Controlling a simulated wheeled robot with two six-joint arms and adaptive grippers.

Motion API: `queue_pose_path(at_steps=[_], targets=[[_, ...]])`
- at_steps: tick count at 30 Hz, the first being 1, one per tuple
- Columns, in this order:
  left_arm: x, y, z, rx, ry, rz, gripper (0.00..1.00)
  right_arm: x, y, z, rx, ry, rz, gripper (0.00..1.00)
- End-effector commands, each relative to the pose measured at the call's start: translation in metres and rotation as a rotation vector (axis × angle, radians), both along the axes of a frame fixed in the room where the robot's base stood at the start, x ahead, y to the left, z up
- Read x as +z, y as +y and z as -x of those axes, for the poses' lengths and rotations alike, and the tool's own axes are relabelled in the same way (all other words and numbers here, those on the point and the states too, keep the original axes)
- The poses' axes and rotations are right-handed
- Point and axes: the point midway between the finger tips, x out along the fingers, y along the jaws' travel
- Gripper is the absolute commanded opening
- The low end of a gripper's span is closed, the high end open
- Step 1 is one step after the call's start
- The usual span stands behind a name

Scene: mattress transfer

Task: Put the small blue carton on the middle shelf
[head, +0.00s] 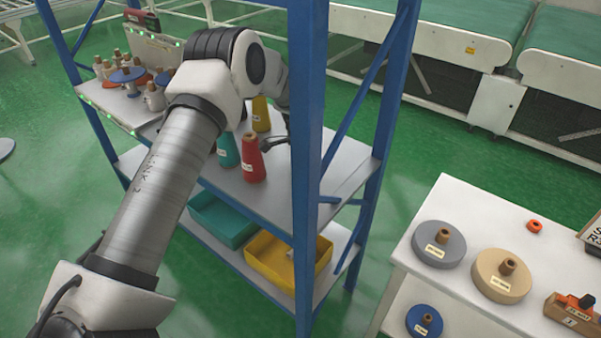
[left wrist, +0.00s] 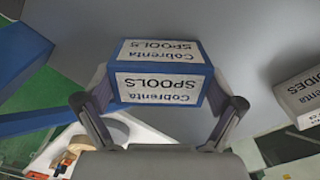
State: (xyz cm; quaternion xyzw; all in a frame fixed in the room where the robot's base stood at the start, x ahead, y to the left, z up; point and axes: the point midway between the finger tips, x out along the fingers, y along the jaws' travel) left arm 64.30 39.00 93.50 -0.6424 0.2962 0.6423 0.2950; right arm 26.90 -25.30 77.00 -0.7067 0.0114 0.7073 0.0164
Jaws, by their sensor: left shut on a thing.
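The small blue carton (left wrist: 160,72), with white "Cobrenta SPOOLS" labels, fills the middle of the left wrist view. My left gripper (left wrist: 158,102) is shut on it, one finger on each side. In the head view my left arm reaches into the blue-framed rack, and part of the gripper (head: 274,142) shows above the middle shelf (head: 345,182), behind a blue post. The carton is hidden in the head view. I cannot tell whether it touches the shelf. My right gripper is not in view.
A red cone (head: 252,162), a teal cone (head: 229,152) and a yellow cone (head: 261,115) stand on the middle shelf near my arm. Teal (head: 222,220) and yellow (head: 275,268) bins sit below. A white carton (left wrist: 302,97) shows at right in the wrist view.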

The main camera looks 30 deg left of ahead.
Motion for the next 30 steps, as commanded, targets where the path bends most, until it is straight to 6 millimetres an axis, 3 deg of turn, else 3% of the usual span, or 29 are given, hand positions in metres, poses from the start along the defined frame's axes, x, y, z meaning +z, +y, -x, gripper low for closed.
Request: queue_pose_path(at_steps=[4,5,6,14,19,30], targets=[[-0.004,0.000,0.000,0.000,0.000,0.000,0.52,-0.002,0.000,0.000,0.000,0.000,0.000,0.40],[-0.004,0.000,0.000,0.000,0.000,0.000,0.97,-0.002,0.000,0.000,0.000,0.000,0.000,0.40],[-0.003,0.000,0.000,0.000,0.000,0.000,1.00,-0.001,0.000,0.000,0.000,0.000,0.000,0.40],[-0.003,0.000,0.000,0.000,0.000,0.000,1.00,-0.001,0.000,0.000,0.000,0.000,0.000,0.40],[0.008,0.000,-0.001,0.000,-0.003,0.000,1.00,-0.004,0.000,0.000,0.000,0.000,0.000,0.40],[0.096,0.000,-0.001,0.001,-0.005,0.000,1.00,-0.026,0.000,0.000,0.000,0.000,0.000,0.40]])
